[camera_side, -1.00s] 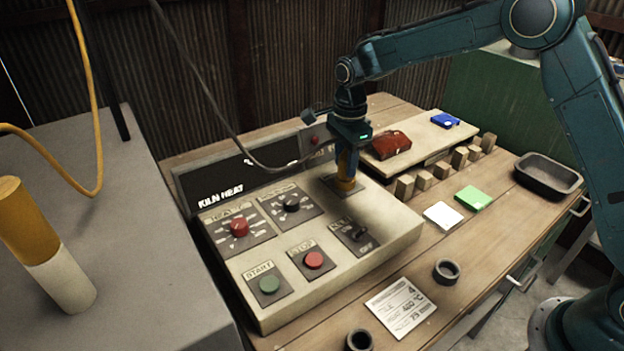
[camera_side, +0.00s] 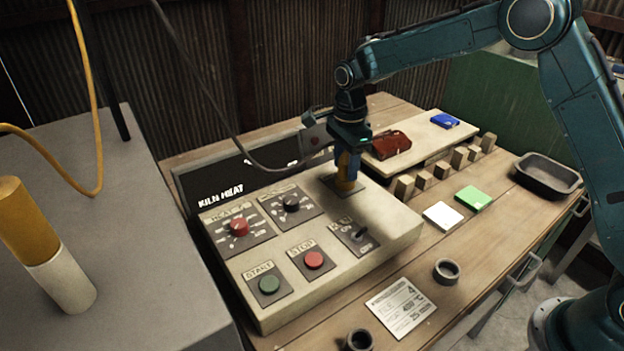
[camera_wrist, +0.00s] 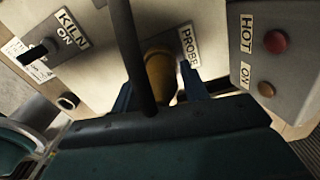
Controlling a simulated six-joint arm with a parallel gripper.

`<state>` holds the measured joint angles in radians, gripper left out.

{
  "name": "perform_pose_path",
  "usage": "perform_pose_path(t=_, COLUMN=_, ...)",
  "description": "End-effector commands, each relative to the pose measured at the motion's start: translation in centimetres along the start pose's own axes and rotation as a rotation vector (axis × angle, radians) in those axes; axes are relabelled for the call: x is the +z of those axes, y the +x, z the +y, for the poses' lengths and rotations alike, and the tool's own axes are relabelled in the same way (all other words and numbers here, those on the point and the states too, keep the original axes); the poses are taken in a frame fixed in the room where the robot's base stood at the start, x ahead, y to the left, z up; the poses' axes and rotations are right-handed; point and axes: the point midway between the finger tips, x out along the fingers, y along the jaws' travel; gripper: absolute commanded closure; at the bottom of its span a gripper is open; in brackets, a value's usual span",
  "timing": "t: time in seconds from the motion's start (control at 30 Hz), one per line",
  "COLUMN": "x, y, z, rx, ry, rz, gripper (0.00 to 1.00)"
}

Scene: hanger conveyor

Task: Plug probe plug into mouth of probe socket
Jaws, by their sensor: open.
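The probe plug (camera_side: 347,185) is yellow-orange and stands upright at the back right of the kiln panel, on the dark plate of the probe socket (camera_side: 337,187). In the wrist view the plug (camera_wrist: 160,75) sits beside the PROBE label, with a dark cable passing in front of it. My gripper (camera_side: 347,168) points down at the plug, and its blue fingers (camera_wrist: 157,95) are open on either side of it. The socket mouth is hidden under the plug, so I cannot see how deep the plug sits.
The kiln panel (camera_side: 330,235) carries knobs, buttons and a KILN switch (camera_side: 360,234). A grey box with a red lamp (camera_wrist: 276,41) stands close beside the gripper. A dark cable (camera_side: 215,100) hangs behind. Tiles, wooden blocks and a black tray (camera_side: 548,175) lie to the right.

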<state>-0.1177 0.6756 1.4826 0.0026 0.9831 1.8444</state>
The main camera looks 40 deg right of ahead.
Motion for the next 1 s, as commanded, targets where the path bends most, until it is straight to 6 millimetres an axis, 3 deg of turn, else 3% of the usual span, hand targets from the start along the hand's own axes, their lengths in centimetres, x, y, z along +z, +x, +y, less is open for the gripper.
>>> perform_pose_path(t=0.07, x=0.0, y=0.0, z=0.0, rx=0.000, ry=0.000, rz=0.000, gripper=0.53)
perform_pose_path(t=0.2, x=0.0, y=0.0, z=0.0, rx=0.000, ry=0.000, rz=0.000, gripper=0.30)
perform_pose_path(t=0.67, x=0.0, y=-0.6, z=0.0, rx=-0.002, ry=0.000, rz=0.000, gripper=0.30)
perform_pose_path(t=1.0, x=0.0, y=-4.5, z=-0.1, rx=-0.003, ry=0.000, rz=-0.001, gripper=0.30)
